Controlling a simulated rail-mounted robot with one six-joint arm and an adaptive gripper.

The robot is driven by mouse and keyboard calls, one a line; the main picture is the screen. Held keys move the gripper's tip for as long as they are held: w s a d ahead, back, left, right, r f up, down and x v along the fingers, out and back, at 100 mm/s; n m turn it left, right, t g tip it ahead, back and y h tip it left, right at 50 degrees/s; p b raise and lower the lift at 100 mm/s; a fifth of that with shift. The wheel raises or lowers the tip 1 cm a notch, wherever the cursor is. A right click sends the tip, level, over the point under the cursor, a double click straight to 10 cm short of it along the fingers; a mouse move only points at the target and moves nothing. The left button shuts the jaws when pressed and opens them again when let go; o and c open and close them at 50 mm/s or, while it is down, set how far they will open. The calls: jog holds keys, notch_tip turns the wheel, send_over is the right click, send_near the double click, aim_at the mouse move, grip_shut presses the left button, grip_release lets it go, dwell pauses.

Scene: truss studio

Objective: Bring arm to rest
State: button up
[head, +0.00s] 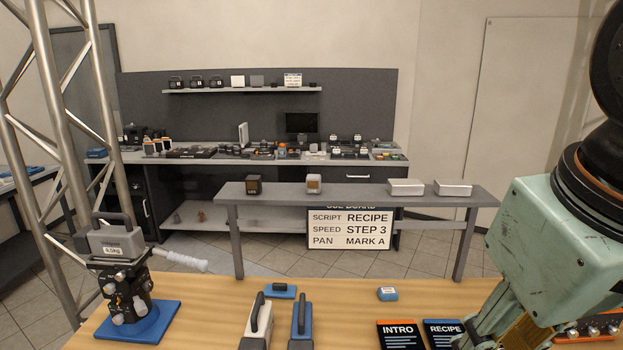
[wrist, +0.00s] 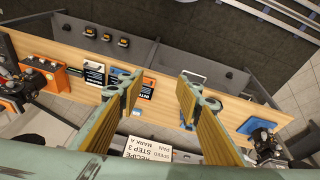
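My arm comes in from the right side of the head view, a pale green body with black joints. My gripper shows at the lower right of that view, cut off by the bottom edge.
A camera head with a 0.5kg weight (head: 112,241) stands on a blue base (head: 160,322) at left, its white handle sticking out. Two handled blocks (head: 258,322) (head: 301,322) and a small blue-white box (head: 387,294) are on the table. A grey bench (head: 355,190) stands behind.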

jog(key=shift+s+a+f+m, duration=0.15)
jog(key=shift+s+m, duration=0.1)
jog(key=shift+s, duration=0.25)
jog(key=shift+s+a+f+m, duration=0.1)
jog(key=shift+s+f+m, duration=0.1)
jog(key=shift+s, duration=0.35)
jog(key=shift+s+a+f+m, duration=0.1)
jog(key=shift+s+m, duration=0.15)
jog(key=shift+s, duration=0.25)
